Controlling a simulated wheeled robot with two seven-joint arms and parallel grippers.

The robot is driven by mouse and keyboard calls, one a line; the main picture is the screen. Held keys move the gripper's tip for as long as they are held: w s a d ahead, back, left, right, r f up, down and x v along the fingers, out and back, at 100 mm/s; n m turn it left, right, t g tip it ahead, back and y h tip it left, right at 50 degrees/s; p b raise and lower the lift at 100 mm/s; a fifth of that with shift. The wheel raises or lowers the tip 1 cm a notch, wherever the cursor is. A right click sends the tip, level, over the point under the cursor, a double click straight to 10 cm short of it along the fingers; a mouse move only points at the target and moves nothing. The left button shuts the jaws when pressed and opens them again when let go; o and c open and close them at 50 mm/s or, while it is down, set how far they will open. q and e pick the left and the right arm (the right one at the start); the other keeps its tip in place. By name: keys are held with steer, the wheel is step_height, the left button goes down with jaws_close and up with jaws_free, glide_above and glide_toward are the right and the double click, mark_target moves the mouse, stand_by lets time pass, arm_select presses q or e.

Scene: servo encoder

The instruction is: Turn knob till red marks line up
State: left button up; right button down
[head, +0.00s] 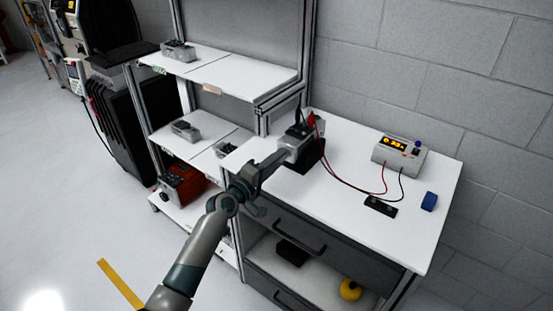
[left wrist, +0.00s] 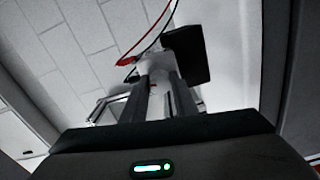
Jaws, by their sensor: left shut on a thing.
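My left gripper (head: 298,142) reaches over the left end of the white workbench and is shut on a part at the servo, a dark box (head: 310,162). Most of the servo, and the knob, are hidden behind the gripper. In the left wrist view, the fingers (left wrist: 160,85) close around a pale grey part, and a black block (left wrist: 188,52) shows beyond them. A red clip (head: 311,119) and a black clip (head: 300,116) stand just behind the gripper. I cannot make out whether any red marks line up. My right gripper is not in view.
A grey meter (head: 400,155) with a lit orange display stands at the back right, with red and black leads. A shelf rack (head: 235,73) stands left of the bench.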

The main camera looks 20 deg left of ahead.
arm_select(q)
steer(key=shift+n, duration=1.1)
steer(key=o, duration=1.1)
steer(key=shift+c, duration=0.2)
steer(key=shift+s+a, duration=0.1)
